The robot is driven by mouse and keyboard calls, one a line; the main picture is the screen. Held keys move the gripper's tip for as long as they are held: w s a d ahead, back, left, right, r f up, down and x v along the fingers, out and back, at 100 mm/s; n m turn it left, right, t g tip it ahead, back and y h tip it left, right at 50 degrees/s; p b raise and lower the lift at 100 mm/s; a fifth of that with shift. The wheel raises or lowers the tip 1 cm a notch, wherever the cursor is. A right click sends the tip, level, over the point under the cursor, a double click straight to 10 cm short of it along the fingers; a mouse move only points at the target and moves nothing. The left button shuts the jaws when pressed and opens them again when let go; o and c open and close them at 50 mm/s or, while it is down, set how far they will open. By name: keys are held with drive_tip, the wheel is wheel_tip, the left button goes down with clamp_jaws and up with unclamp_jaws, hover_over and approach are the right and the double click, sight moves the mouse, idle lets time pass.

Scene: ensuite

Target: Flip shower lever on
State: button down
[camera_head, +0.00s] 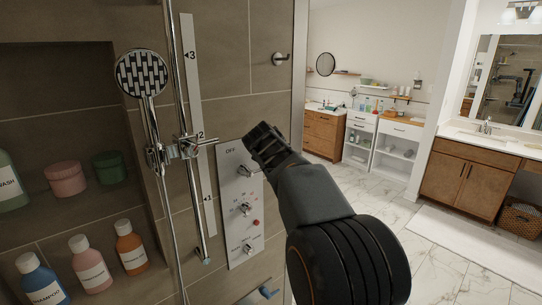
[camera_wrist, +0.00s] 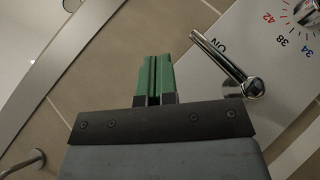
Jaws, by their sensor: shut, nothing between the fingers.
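The white shower control panel (camera_head: 240,215) is on the tiled wall, with "OFF" printed near its top. The chrome shower lever (camera_head: 246,171) sits below that label, partly behind my gripper. In the wrist view the lever (camera_wrist: 222,62) is a chrome bar running from a round pivot, with "ON" printed close beside it. My gripper (camera_head: 262,138) is in front of the panel's upper right. In the wrist view its green fingers (camera_wrist: 153,76) are together and empty, left of the lever, with a visible gap to it. Contact is not seen.
Temperature marks (camera_wrist: 287,22) and lower knobs (camera_head: 246,208) are on the panel. A hand shower (camera_head: 142,75) hangs on a rail (camera_head: 178,110) to the left. Bottles (camera_head: 90,264) stand in a wall niche. A hook (camera_head: 281,58) is above right. Open floor lies right.

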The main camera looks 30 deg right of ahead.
drive_tip(key=s+r+p, duration=0.3)
drive_tip(key=r, duration=0.2)
drive_tip(key=shift+s+d+r, duration=0.2)
drive_tip(key=shift+d, duration=0.1)
idle(0.4)
drive_tip(key=s+a+f+m+g+y+b, duration=0.1)
drive_tip(key=s+a+f+m+g+y, duration=0.1)
drive_tip(key=s+a+f, duration=0.7)
drive_tip(key=s+a+f+m+g+y+b, duration=0.1)
drive_tip(key=s+a+f+y, duration=0.4)
drive_tip(key=s+a+f, duration=0.5)
drive_tip(key=s+f+m+g, duration=0.1)
drive_tip(key=s+f+m, duration=0.1)
drive_tip(key=s, duration=0.3)
drive_tip(key=shift+s+m, duration=0.3)
drive_tip(key=shift+s, duration=0.1)
drive_tip(key=shift+d, duration=0.2)
